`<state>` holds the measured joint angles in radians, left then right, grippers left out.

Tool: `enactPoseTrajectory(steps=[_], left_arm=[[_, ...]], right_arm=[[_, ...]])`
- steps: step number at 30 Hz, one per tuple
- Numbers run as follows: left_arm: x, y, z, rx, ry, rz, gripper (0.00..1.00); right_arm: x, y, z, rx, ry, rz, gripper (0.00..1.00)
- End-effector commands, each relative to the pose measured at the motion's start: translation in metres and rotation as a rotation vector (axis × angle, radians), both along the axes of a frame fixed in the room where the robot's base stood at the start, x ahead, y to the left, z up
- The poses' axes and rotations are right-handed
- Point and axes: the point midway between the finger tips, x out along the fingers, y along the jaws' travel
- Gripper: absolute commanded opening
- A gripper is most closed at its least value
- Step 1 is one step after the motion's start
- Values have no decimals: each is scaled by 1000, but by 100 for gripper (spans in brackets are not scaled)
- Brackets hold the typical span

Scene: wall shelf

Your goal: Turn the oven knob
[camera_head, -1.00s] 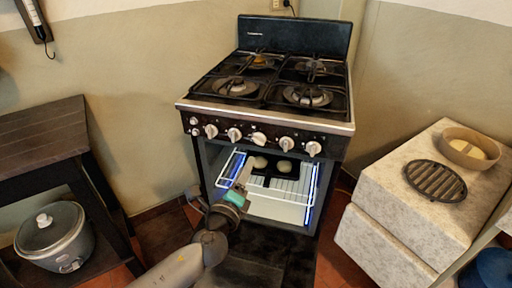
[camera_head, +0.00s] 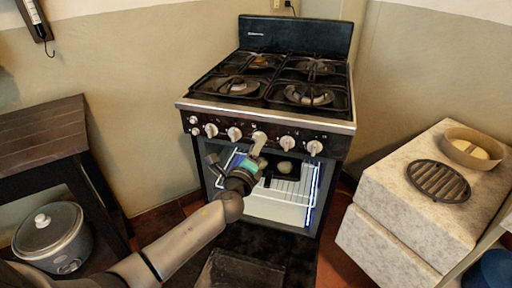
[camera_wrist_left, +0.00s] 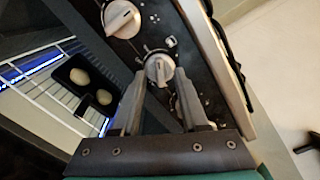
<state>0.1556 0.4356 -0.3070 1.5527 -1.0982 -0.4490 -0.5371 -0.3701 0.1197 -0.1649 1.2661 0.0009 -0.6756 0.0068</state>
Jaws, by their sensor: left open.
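The stove's front panel holds a row of silver knobs above the open oven. My left gripper (camera_head: 257,146) is raised in front of the middle knob (camera_head: 260,137), partly covering it in the head view. In the left wrist view, my left gripper (camera_wrist_left: 160,82) is open, with one finger on each side of a silver knob (camera_wrist_left: 158,69) near the fingertips. I cannot tell whether the fingers touch it. Another knob (camera_wrist_left: 122,18) shows at the top of that view. My right gripper is not in view.
The oven cavity is open, with a white wire rack (camera_head: 292,190) and a dark tray of round pale buns (camera_head: 286,168). A stone block (camera_head: 400,215) stands at the right. A dark table (camera_head: 40,135) and a rice cooker (camera_head: 52,240) are at the left.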

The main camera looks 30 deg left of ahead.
Motion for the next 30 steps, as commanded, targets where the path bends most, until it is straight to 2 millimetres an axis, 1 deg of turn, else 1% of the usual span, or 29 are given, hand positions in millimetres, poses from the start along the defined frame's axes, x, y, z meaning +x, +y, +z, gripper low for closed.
enactPoseTrajectory(steps=[3, 4, 15, 30], left_arm=[[0, 0, 0, -1, 0, 0, 44], [0, 0, 0, -1, 0, 0, 42], [0, 0, 0, -1, 0, 0, 0], [0, 0, 0, -4, -1, 0, 0]], right_arm=[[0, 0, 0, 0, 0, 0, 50], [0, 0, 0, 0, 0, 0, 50], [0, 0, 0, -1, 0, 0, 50], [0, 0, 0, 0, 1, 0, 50]])
